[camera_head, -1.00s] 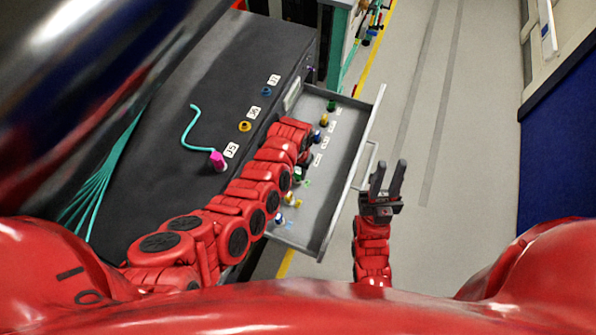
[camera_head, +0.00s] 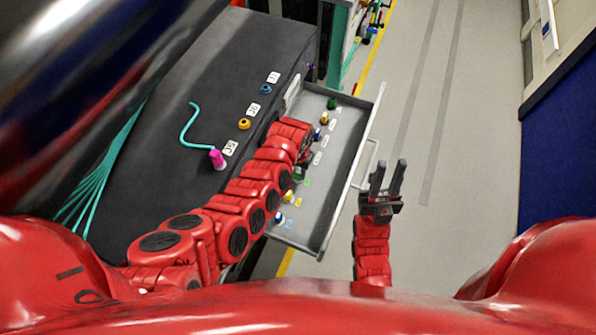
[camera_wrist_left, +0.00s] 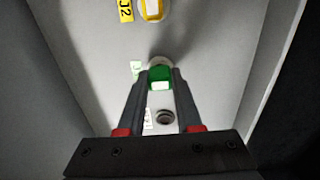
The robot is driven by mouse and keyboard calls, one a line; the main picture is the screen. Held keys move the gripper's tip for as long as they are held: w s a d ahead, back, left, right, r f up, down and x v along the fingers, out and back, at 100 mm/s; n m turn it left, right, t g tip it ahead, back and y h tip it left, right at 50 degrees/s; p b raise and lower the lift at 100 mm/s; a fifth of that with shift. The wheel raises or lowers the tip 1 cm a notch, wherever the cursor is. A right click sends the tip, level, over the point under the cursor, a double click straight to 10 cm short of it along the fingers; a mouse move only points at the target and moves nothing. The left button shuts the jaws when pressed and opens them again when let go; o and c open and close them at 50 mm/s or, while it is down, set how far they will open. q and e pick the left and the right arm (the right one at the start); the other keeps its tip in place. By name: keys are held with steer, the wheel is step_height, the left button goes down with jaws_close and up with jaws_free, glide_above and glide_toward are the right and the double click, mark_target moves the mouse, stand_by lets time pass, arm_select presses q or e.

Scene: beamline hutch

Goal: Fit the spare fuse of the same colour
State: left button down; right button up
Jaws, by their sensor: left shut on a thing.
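My left gripper (camera_wrist_left: 160,85) is shut on a green fuse (camera_wrist_left: 160,76) in the left wrist view. In the head view this gripper (camera_head: 303,168) is inside the open drawer (camera_head: 326,205), and the arm hides much of what it holds. I cannot tell whether the green fuse is clear of the drawer floor. Another green fuse (camera_head: 331,104) stands at the drawer's far end. A yellow fuse (camera_wrist_left: 152,9) shows at the top of the left wrist view. My right gripper (camera_head: 388,182) is open and empty, outside the drawer.
A dark cabinet top (camera_head: 190,85) has a pink plug (camera_head: 217,159) with a teal cable, a yellow ring (camera_head: 244,123) and a blue ring (camera_head: 265,89), each labelled. A blue fuse (camera_head: 279,218) is at the drawer's near end. Grey floor (camera_head: 450,200) is clear at right.

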arm_select(q)
steer(key=c, duration=0.5)
jaws_free()
steer(key=shift+r, duration=0.1)
step_height(320, 180, up, 17)
steer(key=p, duration=0.2)
